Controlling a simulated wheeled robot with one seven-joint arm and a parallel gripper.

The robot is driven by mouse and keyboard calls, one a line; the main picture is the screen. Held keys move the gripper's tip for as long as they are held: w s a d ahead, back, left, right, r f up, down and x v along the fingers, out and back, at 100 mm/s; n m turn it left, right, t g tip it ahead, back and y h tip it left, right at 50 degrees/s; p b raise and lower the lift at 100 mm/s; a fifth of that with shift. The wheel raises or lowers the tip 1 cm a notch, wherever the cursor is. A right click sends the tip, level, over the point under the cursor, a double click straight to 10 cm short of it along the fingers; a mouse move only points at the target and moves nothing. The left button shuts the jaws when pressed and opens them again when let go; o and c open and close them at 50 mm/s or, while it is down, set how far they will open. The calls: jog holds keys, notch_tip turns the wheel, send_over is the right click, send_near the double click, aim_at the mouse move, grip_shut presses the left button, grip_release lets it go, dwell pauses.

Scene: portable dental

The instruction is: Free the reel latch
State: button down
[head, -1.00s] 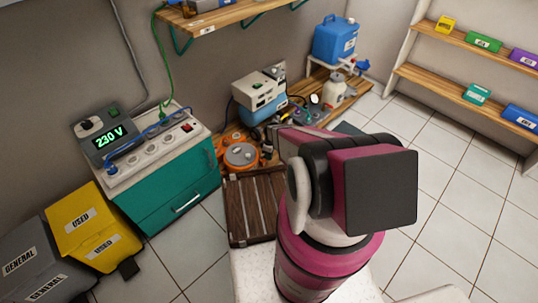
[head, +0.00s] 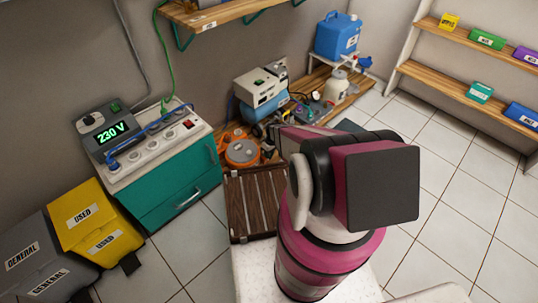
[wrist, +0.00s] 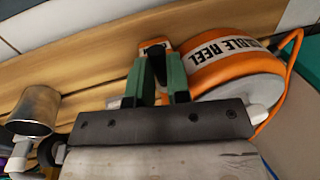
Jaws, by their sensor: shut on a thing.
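The orange reel (head: 241,152) with a grey top sits on the low wooden shelf in the head view, left of my arm. In the wrist view the reel (wrist: 230,62) is at the upper right, with a white label ending in "REEL". My gripper (wrist: 158,64) has two green fingers beside the reel's left side. A small orange part with a pale label, seemingly the reel latch (wrist: 155,43), shows at the fingertips, and the fingers are shut on it. Its lower end is hidden by the fingers. In the head view my arm hides the gripper.
A metal cup (wrist: 35,110) stands left of the gripper in the wrist view. An orange cable (wrist: 293,72) loops down the reel's right side. In the head view a dark slatted wooden case (head: 255,200) lies before the reel, and a teal cabinet (head: 175,185) stands left.

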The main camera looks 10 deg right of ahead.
jog(key=c, duration=1.1)
grip_release()
notch_tip(320, 180, up, 11)
jog(key=w+d, duration=0.1)
jog(key=shift+d+f, duration=0.15)
jog(key=shift+d, duration=0.25)
jog(key=s+r+m, duration=0.2)
jog(key=s+r, duration=0.2)
jog(key=r, duration=0.6)
jog(key=s+a+r+m+h, duration=0.1)
jog(key=s+r, duration=0.4)
jog(key=r, duration=0.5)
jog(key=s+r+m+t, duration=0.1)
jog(key=s+r+m, duration=0.2)
jog(key=r, duration=0.8)
jog(key=shift+s+a+h, duration=0.35)
jog(key=shift+s+h, duration=0.05)
jog(key=shift+s, duration=0.55)
